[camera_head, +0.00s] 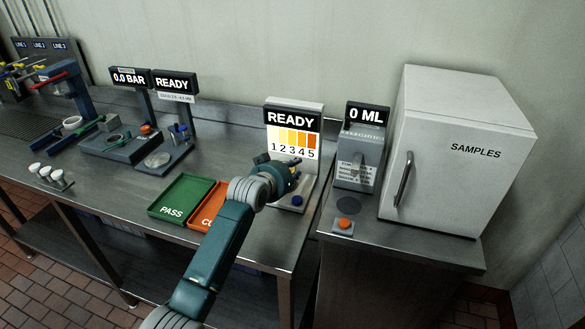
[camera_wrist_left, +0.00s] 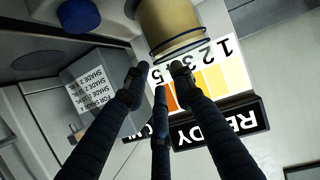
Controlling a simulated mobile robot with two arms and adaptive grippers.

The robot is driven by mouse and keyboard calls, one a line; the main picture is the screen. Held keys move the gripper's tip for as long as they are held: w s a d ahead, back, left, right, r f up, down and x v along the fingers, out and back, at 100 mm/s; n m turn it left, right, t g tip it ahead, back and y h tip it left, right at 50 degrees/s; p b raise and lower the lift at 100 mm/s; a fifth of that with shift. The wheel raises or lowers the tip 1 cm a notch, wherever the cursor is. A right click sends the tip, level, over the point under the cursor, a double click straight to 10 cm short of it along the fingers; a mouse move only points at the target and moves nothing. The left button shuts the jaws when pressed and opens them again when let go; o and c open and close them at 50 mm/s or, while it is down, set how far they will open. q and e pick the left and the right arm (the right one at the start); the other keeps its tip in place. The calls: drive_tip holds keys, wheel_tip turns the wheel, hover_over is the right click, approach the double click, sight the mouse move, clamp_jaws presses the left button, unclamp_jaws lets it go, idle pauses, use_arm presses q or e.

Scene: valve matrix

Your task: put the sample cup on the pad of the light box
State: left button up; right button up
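The sample cup (camera_wrist_left: 170,22), tan with dark blue bands at its rim, is at the top of the left wrist view, in front of the light box's shade chart (camera_wrist_left: 208,80). In the head view the light box (camera_head: 292,143) reads READY and has a numbered chart. My left gripper (camera_head: 290,176) is in front of that box and hides the cup and the pad. In the wrist view its dark fingers (camera_wrist_left: 157,82) are spread, with tips just short of the cup's rim. The cup's foot is out of frame, so its contact with the pad cannot be seen. My right gripper is not in view.
A blue button (camera_head: 297,200) sits on the light box's base. A green PASS tray (camera_head: 182,196) and an orange tray (camera_head: 212,212) lie to the left. The 0 ML dispenser (camera_head: 357,165), an orange button (camera_head: 344,224) and the white SAMPLES fridge (camera_head: 460,150) stand to the right.

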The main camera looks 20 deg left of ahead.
use_arm(q)
drive_tip(key=shift+r, duration=0.2)
drive_tip(key=b+v, duration=0.1)
drive_tip(key=v, duration=1.1)
